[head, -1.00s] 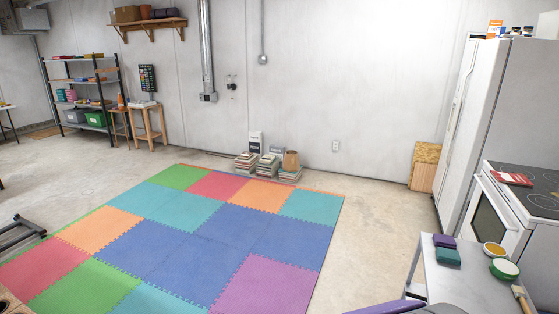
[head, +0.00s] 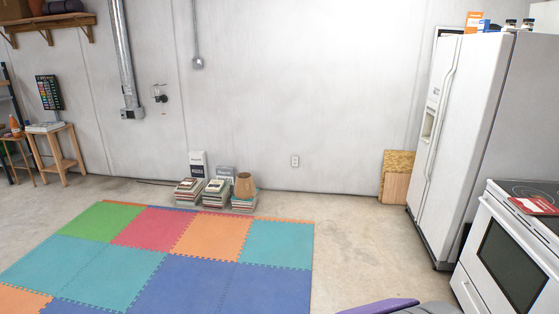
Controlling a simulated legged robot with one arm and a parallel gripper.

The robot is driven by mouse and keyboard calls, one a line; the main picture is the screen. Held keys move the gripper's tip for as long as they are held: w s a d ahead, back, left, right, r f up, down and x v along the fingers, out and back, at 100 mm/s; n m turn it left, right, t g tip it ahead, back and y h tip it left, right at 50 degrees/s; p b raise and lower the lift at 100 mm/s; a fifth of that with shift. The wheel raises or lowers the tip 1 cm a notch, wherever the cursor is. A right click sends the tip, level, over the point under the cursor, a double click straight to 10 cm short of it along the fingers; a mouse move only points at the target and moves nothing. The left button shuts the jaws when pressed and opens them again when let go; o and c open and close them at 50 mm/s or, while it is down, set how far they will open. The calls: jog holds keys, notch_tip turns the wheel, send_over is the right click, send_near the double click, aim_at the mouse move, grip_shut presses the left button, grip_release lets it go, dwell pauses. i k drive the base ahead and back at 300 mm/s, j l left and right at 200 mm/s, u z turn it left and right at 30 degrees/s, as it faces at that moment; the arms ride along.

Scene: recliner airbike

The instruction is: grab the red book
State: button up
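A flat red book (head: 533,205) lies on the front part of the white stove's top (head: 530,190), at the right edge of the head view. It looks shut and lies flat; its right end is close to the picture edge. My gripper is not in view.
A white fridge (head: 490,110) stands left of the stove. Coloured foam mats (head: 190,280) cover the left floor. Bare concrete (head: 365,245) lies between mats and fridge.

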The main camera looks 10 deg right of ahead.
aim_at(533, 207)
jog(key=i+z, duration=0.3)
jog(key=i, duration=0.6)
jog(key=i+j+z, duration=0.15)
jog(key=i+z, duration=0.2)
jog(key=i, duration=0.6)
jog(key=i+l+z, duration=0.1)
jog(key=i+z, duration=0.75)
jog(key=i+j+z, duration=0.1)
jog(key=i+z, duration=0.3)
jog(key=i+j+z, duration=0.2)
jog(key=z, duration=0.25)
jog(key=i+j+z, duration=0.1)
jog(key=i+z, duration=0.3)
jog(key=i+j+z, duration=0.3)
jog(key=i+z, duration=0.15)
